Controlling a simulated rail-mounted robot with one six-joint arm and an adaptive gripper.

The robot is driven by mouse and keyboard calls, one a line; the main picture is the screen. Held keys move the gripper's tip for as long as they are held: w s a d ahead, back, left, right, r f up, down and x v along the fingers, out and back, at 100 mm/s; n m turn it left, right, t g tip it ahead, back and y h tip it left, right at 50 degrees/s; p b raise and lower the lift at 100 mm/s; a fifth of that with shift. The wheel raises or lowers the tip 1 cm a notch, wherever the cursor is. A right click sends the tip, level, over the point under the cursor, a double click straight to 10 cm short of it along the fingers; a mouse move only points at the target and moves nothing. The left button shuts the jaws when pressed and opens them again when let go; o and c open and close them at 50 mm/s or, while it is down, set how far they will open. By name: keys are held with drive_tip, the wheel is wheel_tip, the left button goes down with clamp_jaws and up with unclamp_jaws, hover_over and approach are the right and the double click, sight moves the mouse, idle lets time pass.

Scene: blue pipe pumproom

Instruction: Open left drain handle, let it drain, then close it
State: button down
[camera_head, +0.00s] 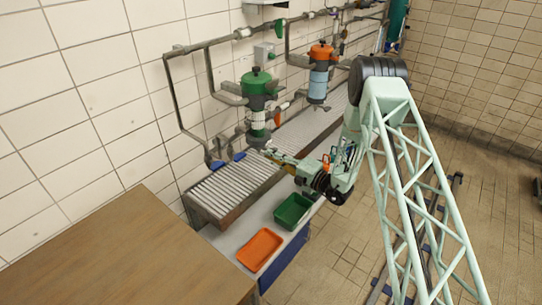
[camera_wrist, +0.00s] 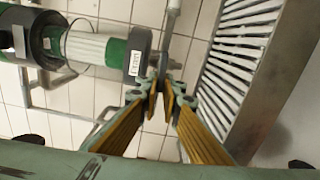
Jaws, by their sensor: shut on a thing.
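The left filter housing (camera_head: 258,88) is green with a clear bowl around a white cartridge, and hangs from the wall pipes. In the wrist view its bowl (camera_wrist: 88,47) lies sideways, with a grey labelled bottom cap (camera_wrist: 137,58). My gripper (camera_head: 267,153) is just below this housing. In the wrist view my gripper (camera_wrist: 163,84) has its yellow-padded fingers closed together at the tips, beside the bottom cap, on the small grey drain handle (camera_wrist: 163,62). The fingers hide much of the handle, and its angle is unclear. I cannot make out any flowing liquid.
A second housing, orange and blue (camera_head: 319,75), hangs to the right. A slatted metal grate (camera_head: 235,187) runs below both. A green bin (camera_head: 293,211) and an orange tray (camera_head: 260,249) stand in front. A brown tabletop (camera_head: 120,250) fills the lower left.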

drive_tip(key=shift+r+m, duration=0.1)
drive_tip(key=shift+m, duration=0.4)
drive_tip(key=c, duration=2.8)
unclamp_jaws()
drive_tip(key=shift+d, duration=0.15)
drive_tip(key=shift+v, duration=5.85)
drive_tip(key=shift+s+r, duration=0.1)
drive_tip(key=shift+r, duration=0.05)
